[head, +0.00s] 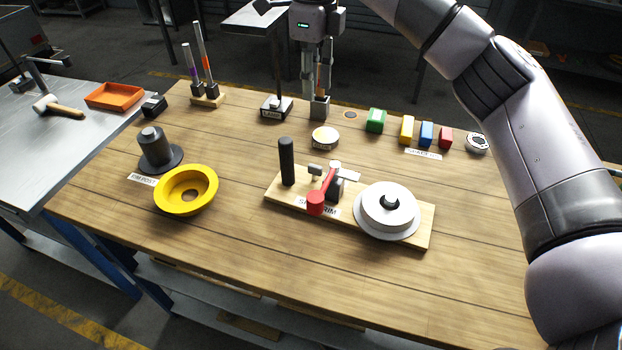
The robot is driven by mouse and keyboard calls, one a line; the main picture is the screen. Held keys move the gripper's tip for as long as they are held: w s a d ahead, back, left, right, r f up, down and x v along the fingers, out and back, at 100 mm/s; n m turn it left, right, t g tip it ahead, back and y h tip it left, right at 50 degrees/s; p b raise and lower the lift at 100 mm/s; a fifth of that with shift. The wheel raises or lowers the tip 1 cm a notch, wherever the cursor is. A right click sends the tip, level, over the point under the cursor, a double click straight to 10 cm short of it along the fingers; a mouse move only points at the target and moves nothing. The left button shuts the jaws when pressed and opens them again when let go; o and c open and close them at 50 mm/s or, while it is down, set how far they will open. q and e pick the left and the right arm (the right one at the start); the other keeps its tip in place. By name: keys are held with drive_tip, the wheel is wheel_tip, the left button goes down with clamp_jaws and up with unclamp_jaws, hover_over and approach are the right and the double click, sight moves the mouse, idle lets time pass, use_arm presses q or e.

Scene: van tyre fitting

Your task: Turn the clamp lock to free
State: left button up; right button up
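The clamp is on a wooden board (418,240) in the middle of the table. Its red lever (325,188) slants toward the front edge and ends in a round red knob (316,203). A grey metal clamp piece (345,175) sits behind the lever. A black upright post (287,162) stands at the board's left end, and a white round rim (388,207) lies at its right end. My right gripper (318,92) points down at the table's back, well away from the lever. Its fingers look apart, with a thin orange-tipped stick seen between or behind them. My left gripper is not in view.
A yellow ring (186,190) and grey post (156,148) stand at left. A grey block (320,108) is below my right gripper. A round tin (325,138) lies between gripper and clamp. Coloured blocks (407,129) line the back right. The front of the table is clear.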

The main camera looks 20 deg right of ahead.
sight(313, 165)
use_arm(q)
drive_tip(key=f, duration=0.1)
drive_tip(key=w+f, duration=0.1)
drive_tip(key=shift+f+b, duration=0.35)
drive_tip(key=shift+b, duration=0.05)
use_arm(e)
wheel_tip(313, 165, down, 21)
drive_tip(key=shift+s+f, duration=0.1)
drive_tip(key=shift+c, duration=0.3)
clamp_jaws()
